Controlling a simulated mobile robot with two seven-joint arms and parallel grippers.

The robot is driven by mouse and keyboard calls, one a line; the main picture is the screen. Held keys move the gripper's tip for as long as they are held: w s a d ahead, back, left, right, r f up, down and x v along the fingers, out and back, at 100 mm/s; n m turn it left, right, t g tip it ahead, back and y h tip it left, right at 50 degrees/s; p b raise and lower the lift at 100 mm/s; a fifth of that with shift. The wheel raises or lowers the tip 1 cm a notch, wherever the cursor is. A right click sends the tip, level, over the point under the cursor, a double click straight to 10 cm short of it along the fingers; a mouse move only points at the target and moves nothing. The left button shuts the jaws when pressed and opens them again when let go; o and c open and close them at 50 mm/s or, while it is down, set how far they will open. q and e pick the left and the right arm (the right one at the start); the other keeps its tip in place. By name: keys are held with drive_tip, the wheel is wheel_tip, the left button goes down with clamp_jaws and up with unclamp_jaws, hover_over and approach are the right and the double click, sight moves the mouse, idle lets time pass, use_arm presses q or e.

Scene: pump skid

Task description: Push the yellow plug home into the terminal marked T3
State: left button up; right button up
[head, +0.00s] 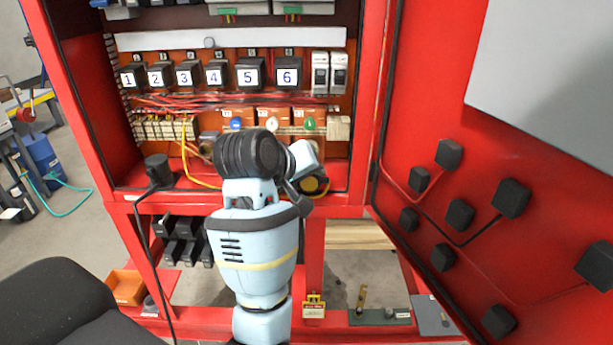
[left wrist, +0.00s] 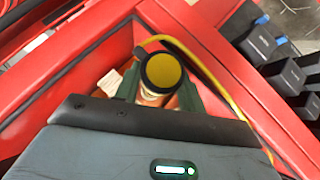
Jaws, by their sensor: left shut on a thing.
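The yellow plug (left wrist: 163,70), round with a dark rim, sits between the fingers of my left gripper (left wrist: 160,92), which is shut on it. In the head view the yellow plug (head: 319,184) shows partly, low at the right of the open cabinet, beside my left gripper (head: 308,178). A yellow cable (head: 188,165) loops down the cabinet and goes behind my arm. Orange terminal blocks stand in a row above, with a blue (head: 236,124), a white (head: 272,124) and a green (head: 310,123) round piece. Their small marks are too small to read surely, so I cannot tell which is T3. My right gripper is out of view.
Numbered black units (head: 251,74) and pale breakers (head: 329,73) stand above the terminals. The red cabinet door (head: 430,110) stands open at right, carrying black boxes. A black plug-like piece (head: 157,170) with a cable sits at the left sill. My arm hides part of the cabinet.

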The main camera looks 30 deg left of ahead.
use_arm(q)
drive_tip(key=shift+w+a, duration=0.35)
drive_tip(key=shift+w, duration=0.4)
drive_tip(key=shift+w+a, duration=0.35)
drive_tip(key=shift+w, duration=0.45)
drive_tip(key=shift+w+a, duration=0.35)
drive_tip(key=shift+w, duration=0.4)
drive_tip(key=shift+w+a, duration=0.4)
drive_tip(key=shift+w, duration=0.4)
drive_tip(key=shift+w+a, duration=0.4)
drive_tip(key=shift+w, duration=0.35)
drive_tip(key=o, duration=1)
drive_tip(key=shift+o, duration=0.2)
drive_tip(key=v, duration=0.7)
drive_tip(key=shift+s+r, duration=0.3)
